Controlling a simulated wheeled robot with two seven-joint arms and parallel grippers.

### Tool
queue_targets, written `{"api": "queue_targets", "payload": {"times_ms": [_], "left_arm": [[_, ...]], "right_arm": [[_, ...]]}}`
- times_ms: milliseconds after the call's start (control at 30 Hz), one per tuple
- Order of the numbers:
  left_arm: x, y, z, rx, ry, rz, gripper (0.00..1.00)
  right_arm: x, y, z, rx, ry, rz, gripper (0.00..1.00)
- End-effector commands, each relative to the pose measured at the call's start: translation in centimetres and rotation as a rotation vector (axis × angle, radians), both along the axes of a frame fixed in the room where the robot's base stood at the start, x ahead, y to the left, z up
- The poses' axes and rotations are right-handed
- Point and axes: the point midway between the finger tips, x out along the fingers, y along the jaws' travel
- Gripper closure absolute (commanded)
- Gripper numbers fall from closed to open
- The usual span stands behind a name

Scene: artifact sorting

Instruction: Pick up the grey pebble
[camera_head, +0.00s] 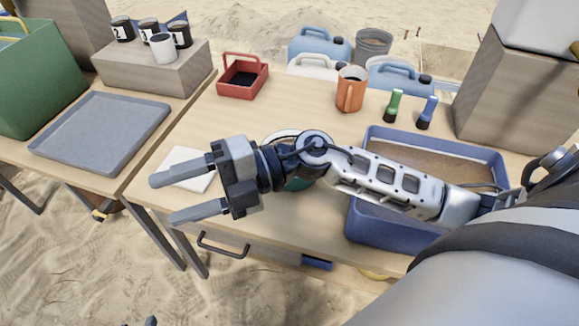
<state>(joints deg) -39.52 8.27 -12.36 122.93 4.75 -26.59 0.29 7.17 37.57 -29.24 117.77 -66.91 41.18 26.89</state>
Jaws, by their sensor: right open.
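No grey pebble can be made out in the head view. My right gripper (163,200) is open, with its two grey fingers pointing left over the front left part of the wooden table (225,130). Nothing shows between the fingers. A white square sheet or pad (188,167) lies behind the fingers, partly hidden by them. A round teal and white dish (298,184) is mostly hidden under my right wrist. A blue bin (385,228) holding brown sand stands under my right forearm, which hides part of its inside. My left gripper does not show.
A red open box (243,88), an orange mug (351,91), a green bottle (394,105) and a blue bottle (427,112) stand along the back. A grey tray (100,128) lies on the left table beside a green crate (42,80).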

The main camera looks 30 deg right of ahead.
Motion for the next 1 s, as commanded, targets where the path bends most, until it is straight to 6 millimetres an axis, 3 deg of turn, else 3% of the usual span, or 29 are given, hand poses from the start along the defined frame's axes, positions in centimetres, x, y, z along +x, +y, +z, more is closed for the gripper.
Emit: {"api": "queue_targets", "payload": {"times_ms": [67, 100, 167, 200, 300, 400, 567, 1000], "left_arm": [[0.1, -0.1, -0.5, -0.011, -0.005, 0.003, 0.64], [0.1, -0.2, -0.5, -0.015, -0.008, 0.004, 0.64], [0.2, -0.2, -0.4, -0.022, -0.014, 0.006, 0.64], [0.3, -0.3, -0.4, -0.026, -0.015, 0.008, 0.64], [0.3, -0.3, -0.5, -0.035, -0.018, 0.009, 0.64], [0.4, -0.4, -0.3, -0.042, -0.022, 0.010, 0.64], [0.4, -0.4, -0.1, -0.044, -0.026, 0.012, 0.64], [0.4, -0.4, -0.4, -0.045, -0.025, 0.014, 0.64]], "right_arm": [[0.3, -2.7, -3.9, -0.382, -0.143, 0.147, 0.42], [1.1, -5.0, -5.7, -0.576, -0.183, 0.186, 0.42], [2.7, -9.4, -7.5, -0.854, -0.209, 0.200, 0.42], [3.8, -12.5, -8.1, -1.022, -0.211, 0.185, 0.42], [6.1, -19.4, -7.8, -1.340, -0.183, 0.107, 0.42], [7.2, -23.6, -6.7, -1.515, -0.147, 0.034, 0.42], [7.9, -26.0, -6.9, -1.609, -0.121, -0.015, 0.42], [10.3, -26.0, -15.1, -1.604, -0.122, -0.012, 0.42]]}}
